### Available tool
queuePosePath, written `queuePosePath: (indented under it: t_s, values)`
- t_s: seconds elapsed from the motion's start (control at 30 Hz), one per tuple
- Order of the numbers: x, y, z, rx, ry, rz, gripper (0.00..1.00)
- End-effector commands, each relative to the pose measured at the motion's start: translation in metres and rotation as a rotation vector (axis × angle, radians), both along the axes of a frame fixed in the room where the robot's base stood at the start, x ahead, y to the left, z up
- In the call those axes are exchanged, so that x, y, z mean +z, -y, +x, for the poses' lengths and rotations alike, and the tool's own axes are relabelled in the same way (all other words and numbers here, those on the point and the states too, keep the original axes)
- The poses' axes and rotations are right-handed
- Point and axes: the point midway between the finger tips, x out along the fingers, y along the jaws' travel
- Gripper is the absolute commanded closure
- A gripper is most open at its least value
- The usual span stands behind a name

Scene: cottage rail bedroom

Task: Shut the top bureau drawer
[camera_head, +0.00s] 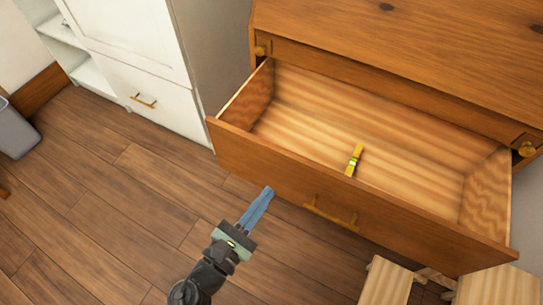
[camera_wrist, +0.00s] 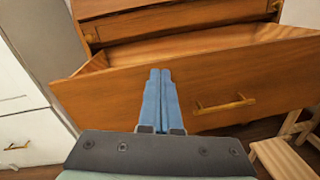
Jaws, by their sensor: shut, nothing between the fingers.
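The top bureau drawer (camera_head: 255,159) is pulled well out of the wooden bureau (camera_head: 420,40). Its front has a brass bar handle (camera_head: 330,216), and a small yellow object (camera_head: 354,160) lies inside on the drawer floor. My gripper (camera_head: 265,191) is shut and empty, its blue fingers pressed together. In the head view it is in front of the drawer front, left of the handle. In the wrist view the fingers (camera_wrist: 160,75) point at the drawer front (camera_wrist: 110,95), with the handle (camera_wrist: 225,104) to their right. I cannot tell whether the fingertips touch the front.
A white cabinet (camera_head: 150,60) with a brass handle stands left of the bureau. A light wooden stool or chair (camera_head: 385,282) is below the drawer's right part. A grey bin (camera_head: 14,130) is at the far left. The plank floor (camera_head: 120,210) is clear at the left.

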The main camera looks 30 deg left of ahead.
Motion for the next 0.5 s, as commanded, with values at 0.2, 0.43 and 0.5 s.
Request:
queuePosePath:
  t_s: [0.2,0.43,0.5]
  values:
    - [-0.021,-0.015,-0.04,0.089,-0.012,-0.249,1.0]
    - [-0.023,-0.015,-0.015,0.089,-0.008,-0.26,1.0]
    - [-0.022,-0.015,0.0,0.088,-0.006,-0.258,1.0]
